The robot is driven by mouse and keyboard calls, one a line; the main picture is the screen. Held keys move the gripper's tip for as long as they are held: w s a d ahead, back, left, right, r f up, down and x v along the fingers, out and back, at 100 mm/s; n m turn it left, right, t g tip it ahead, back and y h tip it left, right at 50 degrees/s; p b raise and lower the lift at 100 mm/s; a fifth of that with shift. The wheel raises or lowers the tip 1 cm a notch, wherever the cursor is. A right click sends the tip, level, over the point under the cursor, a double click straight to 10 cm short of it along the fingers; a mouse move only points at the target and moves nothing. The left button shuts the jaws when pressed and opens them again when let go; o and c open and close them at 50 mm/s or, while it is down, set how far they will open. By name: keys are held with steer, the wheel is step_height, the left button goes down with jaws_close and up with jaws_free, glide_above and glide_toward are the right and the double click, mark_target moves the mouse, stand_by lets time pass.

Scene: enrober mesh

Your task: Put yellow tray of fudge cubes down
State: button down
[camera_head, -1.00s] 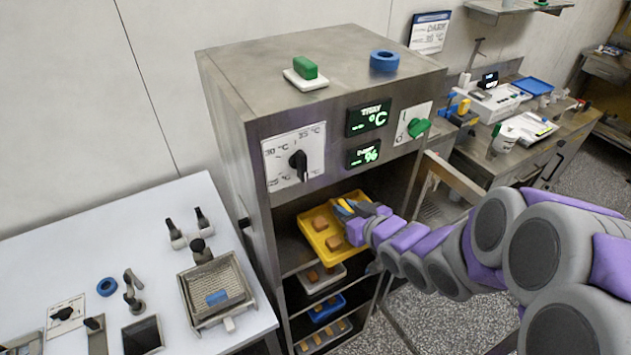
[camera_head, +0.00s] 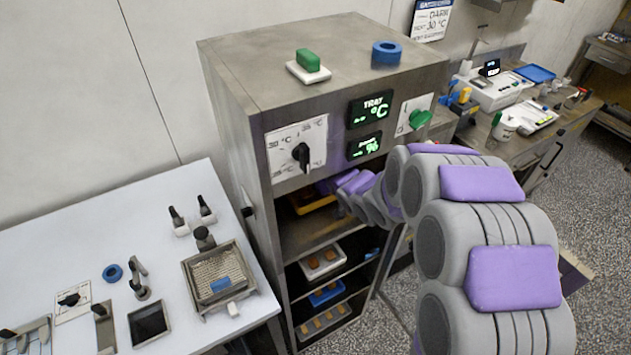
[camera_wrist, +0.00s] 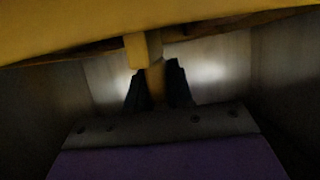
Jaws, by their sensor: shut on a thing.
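The yellow tray (camera_head: 312,203) is inside the upper part of the steel cabinet. Only a strip of its edge shows in the head view, and its fudge cubes are hidden. In the wrist view the yellow tray (camera_wrist: 150,25) fills the top of the picture, with a yellow tab hanging down from it. My gripper (camera_wrist: 156,80) is shut on this tab from below the tray. In the head view my arm reaches into the cabinet opening and the gripper is hidden. Whether the tray rests on anything cannot be seen.
Below it, a bare shelf (camera_head: 308,238) shows in the cabinet (camera_head: 235,85). Lower down are a white tray (camera_head: 310,277), a blue tray (camera_head: 318,301) and another tray with brown pieces. The cabinet's side walls stand close around my arm. A white table (camera_head: 70,235) stands at left.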

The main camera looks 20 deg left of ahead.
steer(key=shift+d+f, duration=0.6)
steer(key=shift+f, duration=0.1)
steer(key=f, duration=0.1)
steer(key=f+b, duration=0.1)
steer(key=f, duration=0.1)
steer(key=shift+a+f, duration=0.2)
steer(key=shift+f, duration=0.1)
steer(key=shift+w+a+f, duration=0.15)
steer(key=shift+a, duration=0.3)
steer(key=c, duration=1.3)
jaws_free()
steer(key=shift+c, duration=0.2)
steer(key=o, duration=0.3)
steer(key=shift+d, duration=0.3)
steer(key=shift+o, duration=0.2)
steer(key=shift+d, duration=0.1)
